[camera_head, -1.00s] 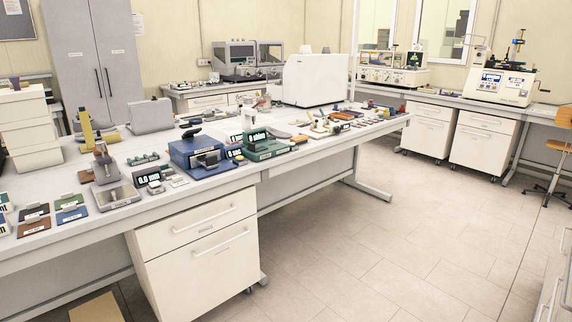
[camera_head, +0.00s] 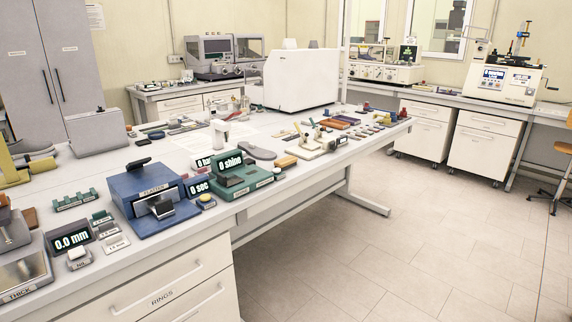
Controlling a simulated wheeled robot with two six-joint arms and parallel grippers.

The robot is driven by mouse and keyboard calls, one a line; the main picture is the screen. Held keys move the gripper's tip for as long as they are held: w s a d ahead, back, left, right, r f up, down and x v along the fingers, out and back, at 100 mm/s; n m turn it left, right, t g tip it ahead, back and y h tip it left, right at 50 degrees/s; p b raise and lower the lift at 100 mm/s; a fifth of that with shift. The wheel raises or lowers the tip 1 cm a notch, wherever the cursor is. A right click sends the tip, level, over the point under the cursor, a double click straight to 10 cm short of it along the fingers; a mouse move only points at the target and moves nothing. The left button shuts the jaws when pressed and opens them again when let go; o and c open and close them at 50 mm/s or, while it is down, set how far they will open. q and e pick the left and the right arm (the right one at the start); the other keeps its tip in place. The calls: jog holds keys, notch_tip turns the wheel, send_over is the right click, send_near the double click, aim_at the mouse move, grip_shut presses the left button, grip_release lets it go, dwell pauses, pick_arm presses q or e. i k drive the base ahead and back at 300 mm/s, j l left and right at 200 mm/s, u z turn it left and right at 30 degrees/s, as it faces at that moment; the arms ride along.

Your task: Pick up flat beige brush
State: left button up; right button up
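A small flat tan piece (camera_head: 286,161) lies on the long workbench (camera_head: 185,243), just right of the green "shine" tester (camera_head: 240,175). It may be the beige brush, but it is too small to tell. A cream stand (camera_head: 318,144) with upright pieces, perhaps brushes, is a little farther back on the right. Neither of my grippers is in view.
A blue "flatten" device (camera_head: 150,198) and a thickness gauge (camera_head: 22,262) stand on the near bench. A grey sole (camera_head: 259,152) lies behind the tester. A large white box (camera_head: 302,80) stands at the back. The floor (camera_head: 400,240) on the right is clear.

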aim_at(287, 162)
jog(key=i+l+u, duration=0.2)
jog(key=i, duration=0.4)
jog(key=i+u, duration=0.25)
jog(key=i, duration=0.3)
